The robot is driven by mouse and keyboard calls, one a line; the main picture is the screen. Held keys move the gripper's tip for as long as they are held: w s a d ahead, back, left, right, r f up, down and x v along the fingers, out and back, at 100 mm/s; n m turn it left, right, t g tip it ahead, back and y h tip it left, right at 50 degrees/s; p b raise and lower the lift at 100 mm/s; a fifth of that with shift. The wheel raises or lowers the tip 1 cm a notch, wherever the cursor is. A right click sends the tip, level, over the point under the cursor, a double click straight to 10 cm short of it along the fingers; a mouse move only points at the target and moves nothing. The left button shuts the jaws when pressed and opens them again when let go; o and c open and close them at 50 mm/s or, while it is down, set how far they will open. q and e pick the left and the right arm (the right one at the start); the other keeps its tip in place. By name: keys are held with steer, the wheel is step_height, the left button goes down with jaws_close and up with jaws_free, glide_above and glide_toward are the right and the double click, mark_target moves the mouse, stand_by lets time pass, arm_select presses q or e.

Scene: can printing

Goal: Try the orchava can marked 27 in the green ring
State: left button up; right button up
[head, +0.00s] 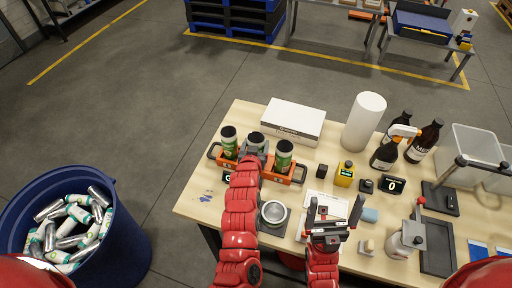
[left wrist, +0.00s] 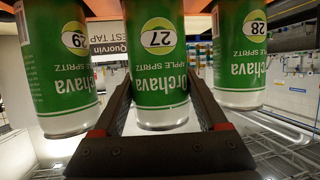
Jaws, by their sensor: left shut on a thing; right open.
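The green and white Orchava can marked 27 (left wrist: 160,70) is in the middle of the left wrist view, its print upside down there. My left gripper (head: 253,152) is shut on it; its fingers (left wrist: 160,112) lie on both sides of the can. In the head view the can's dark top (head: 256,137) shows between two others in the orange carrier (head: 283,179). I cannot tell whether it is raised. A pale round ring (head: 273,212) sits on a dark plate in front of the carrier; no green is clear on it. My right gripper (head: 334,210) is open and empty over the table.
Cans marked 29 (left wrist: 60,60) and 28 (left wrist: 241,50) stand close on both sides. A blue bin (head: 122,245) of cans is at left.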

mark_target(256, 137)
arm_select(q)
step_height(256, 137, up, 8)
steer(key=b, duration=0.4)
steer(key=shift+r, duration=0.45)
step_height(256, 137, up, 8)
steer(key=p, duration=0.2)
steer(key=shift+f, duration=0.25)
